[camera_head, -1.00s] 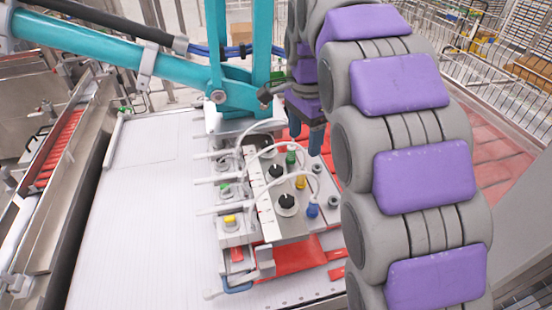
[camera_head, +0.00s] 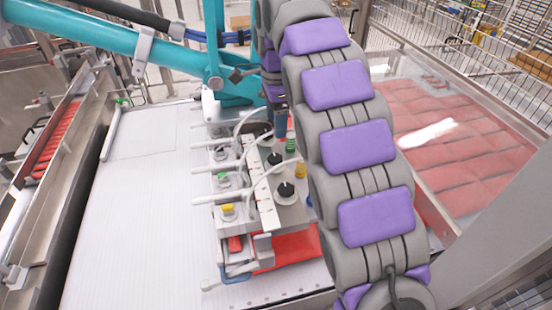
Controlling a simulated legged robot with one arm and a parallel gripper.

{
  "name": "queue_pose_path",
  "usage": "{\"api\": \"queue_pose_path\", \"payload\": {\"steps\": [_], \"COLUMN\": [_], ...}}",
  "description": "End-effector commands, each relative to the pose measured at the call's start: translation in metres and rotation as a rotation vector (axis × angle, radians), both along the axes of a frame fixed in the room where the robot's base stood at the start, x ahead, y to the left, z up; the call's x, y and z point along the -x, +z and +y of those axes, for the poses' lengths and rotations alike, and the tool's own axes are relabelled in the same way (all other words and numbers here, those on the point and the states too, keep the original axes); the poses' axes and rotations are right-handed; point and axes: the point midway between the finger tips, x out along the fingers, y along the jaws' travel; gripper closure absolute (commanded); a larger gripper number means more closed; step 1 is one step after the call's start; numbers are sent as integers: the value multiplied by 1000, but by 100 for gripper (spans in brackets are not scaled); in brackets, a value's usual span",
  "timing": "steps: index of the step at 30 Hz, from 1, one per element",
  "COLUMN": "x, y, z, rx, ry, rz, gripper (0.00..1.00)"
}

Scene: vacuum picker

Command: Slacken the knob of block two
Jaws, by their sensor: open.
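A vacuum picker head stands over the white belt, with a metal plate (camera_head: 294,212) carrying two black knobs: a nearer one (camera_head: 286,189) and a farther one (camera_head: 275,159). Smaller blocks line its left side, one with a yellow top (camera_head: 228,208), one with a green top (camera_head: 223,180). I see no numbers, so I cannot tell which is block two. My gripper (camera_head: 280,120) points down just beyond the farther knob, near the white hoses and green fitting (camera_head: 291,146). It is open; my arm hides part of it. It appears apart from the knobs.
A teal machine arm (camera_head: 100,38) crosses behind the picker head. A yellow fitting (camera_head: 300,170) stands beside the knobs. The white belt (camera_head: 140,220) at left is clear. A white object (camera_head: 428,132) lies on red packs (camera_head: 460,160) at right.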

Motion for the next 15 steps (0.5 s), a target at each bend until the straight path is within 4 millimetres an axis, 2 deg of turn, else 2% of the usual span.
{"api": "queue_pose_path", "payload": {"steps": [15], "x": [1], "y": [-84], "z": [0], "rx": [-1], "ry": [1], "rz": [1], "gripper": [31]}}
